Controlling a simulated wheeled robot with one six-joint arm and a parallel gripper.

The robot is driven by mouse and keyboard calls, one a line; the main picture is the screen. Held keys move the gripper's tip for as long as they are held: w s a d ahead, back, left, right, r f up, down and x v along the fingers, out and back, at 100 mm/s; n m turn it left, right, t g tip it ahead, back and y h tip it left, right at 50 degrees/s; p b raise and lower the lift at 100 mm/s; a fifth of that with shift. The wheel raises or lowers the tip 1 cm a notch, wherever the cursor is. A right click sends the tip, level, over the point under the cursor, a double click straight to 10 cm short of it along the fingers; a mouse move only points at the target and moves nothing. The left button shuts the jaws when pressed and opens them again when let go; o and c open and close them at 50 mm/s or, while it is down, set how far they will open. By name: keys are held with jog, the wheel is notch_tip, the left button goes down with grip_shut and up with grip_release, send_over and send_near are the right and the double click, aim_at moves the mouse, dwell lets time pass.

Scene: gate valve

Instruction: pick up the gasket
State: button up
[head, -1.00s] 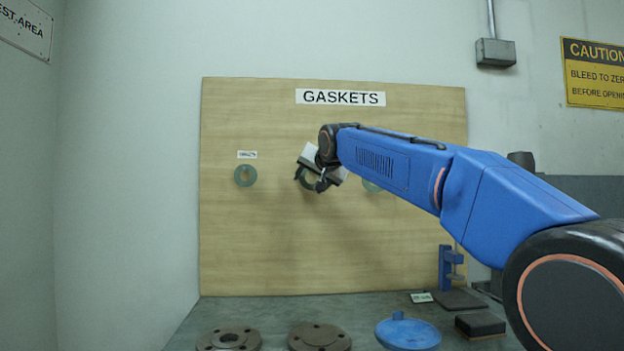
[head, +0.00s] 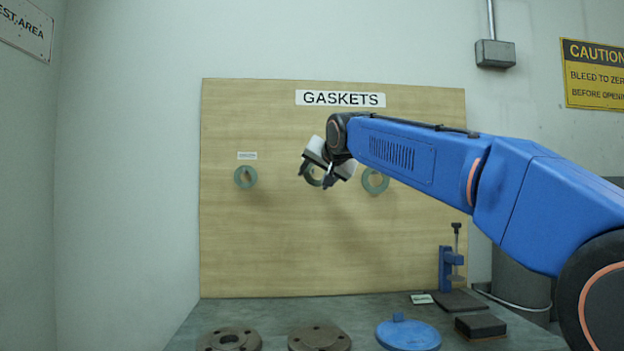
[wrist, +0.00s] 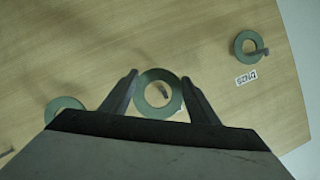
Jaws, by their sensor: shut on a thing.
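A green ring gasket (head: 308,177) is between the fingers of my gripper (head: 316,178) in front of the wooden board. In the wrist view the gasket (wrist: 158,74) sits between the two dark fingertips of my gripper (wrist: 158,92), and the jaws are shut on it. A peg shows through its hole, and I cannot tell whether the ring is still around that peg. My gripper partly hides the gasket in the head view.
Another gasket (head: 245,186) hangs at left on the board (head: 270,250) under a small label, and one (head: 375,190) hangs at right. Below, the bench holds brown flanges (head: 320,340), a blue disc (head: 408,336) and a blue clamp-like stand (head: 446,270).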

jog(key=s+d, duration=0.3)
jog(key=s, duration=0.9)
jog(key=shift+s, duration=0.4)
jog(key=shift+f, duration=0.1)
